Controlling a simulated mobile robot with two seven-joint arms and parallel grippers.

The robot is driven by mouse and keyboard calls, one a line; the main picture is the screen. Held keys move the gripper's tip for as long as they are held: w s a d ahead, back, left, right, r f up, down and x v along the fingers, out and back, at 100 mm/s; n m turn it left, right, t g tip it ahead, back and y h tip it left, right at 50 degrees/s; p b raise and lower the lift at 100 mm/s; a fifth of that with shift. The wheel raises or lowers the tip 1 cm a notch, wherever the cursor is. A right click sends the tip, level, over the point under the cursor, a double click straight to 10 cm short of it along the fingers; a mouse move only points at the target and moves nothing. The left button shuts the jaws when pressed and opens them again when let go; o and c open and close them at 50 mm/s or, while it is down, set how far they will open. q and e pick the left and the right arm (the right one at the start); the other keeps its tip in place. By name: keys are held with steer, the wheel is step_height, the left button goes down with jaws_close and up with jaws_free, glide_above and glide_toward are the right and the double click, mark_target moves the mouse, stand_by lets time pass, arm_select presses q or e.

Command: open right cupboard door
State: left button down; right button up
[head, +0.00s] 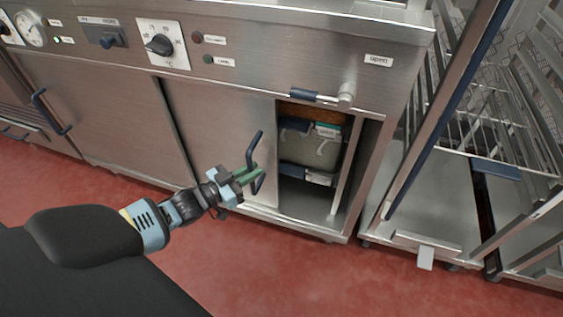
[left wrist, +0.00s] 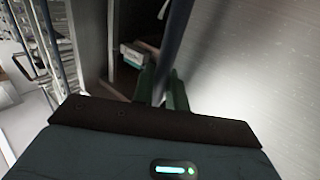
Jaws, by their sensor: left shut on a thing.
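The right cupboard door (head: 225,135) is a steel panel with a dark blue bar handle (head: 255,145) near its right edge. The door stands partly open, with an opening to its right that shows the cupboard's inside. My left gripper (head: 250,174), with green fingers, is shut on the lower part of the handle. In the left wrist view the handle (left wrist: 174,55) runs up from between the green fingers (left wrist: 161,90), with the door face to its right. My right gripper is not in view.
Inside the cupboard are stored containers (head: 308,155) with blue and white parts. A short blue-handled lever (head: 318,97) juts out above the opening. A wire-shelf trolley (head: 495,130) stands close on the right. The left door (head: 110,110) is shut. Red floor (head: 280,265) lies clear in front.

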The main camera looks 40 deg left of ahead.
arm_select(q)
steer(key=s+a+b, duration=0.1)
steer(key=s+a, duration=0.1)
steer(key=a, duration=0.7)
steer(key=s+a+b, duration=0.1)
steer(key=s+a, duration=0.2)
steer(key=a, duration=0.5)
steer(key=shift+a+b, duration=0.35)
steer(key=shift+b, duration=0.05)
steer(key=shift+s, duration=0.1)
steer(key=c, duration=1.5)
jaws_free()
